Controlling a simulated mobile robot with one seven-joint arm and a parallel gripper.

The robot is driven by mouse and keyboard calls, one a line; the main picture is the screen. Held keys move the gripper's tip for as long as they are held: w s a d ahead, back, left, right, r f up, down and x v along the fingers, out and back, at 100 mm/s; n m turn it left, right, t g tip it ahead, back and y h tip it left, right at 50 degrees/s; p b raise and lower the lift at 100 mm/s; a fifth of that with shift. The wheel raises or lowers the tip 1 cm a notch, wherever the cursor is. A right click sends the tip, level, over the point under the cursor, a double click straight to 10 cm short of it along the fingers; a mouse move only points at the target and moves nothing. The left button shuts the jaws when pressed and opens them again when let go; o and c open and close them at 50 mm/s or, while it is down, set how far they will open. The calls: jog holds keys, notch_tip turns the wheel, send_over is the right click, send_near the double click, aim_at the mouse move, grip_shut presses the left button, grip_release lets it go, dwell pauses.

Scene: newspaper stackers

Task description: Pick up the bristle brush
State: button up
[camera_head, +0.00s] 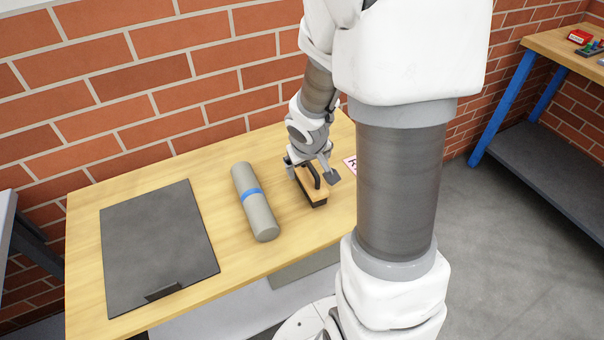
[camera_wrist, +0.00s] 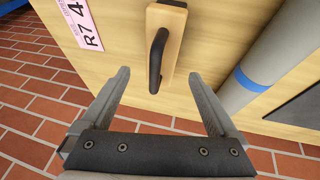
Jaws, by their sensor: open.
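The bristle brush (camera_head: 311,188) has a light wooden block, a black handle on top and dark bristles beneath. It lies on the wooden table, right of the grey roll. In the wrist view the brush (camera_wrist: 172,47) is at top centre, ahead of the fingertips and in line with the gap between them. My gripper (camera_head: 322,176) is open, just above the brush in the head view, and partly hides it. In the wrist view my gripper (camera_wrist: 160,85) shows two spread fingers with nothing between them at their tips.
A grey roll with a blue band (camera_head: 254,203) lies left of the brush. A dark flat board with a clip (camera_head: 158,245) lies farther left on the table (camera_head: 85,270). A pink-white label (camera_wrist: 85,22) is beside the brush. A brick wall (camera_head: 150,90) stands behind the table.

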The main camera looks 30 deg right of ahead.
aim_at(307, 173)
jog(key=shift+b+x, duration=1.15)
jog(key=shift+x, duration=1.65)
jog(key=shift+a, duration=0.1)
jog(key=shift+c, duration=0.3)
grip_shut()
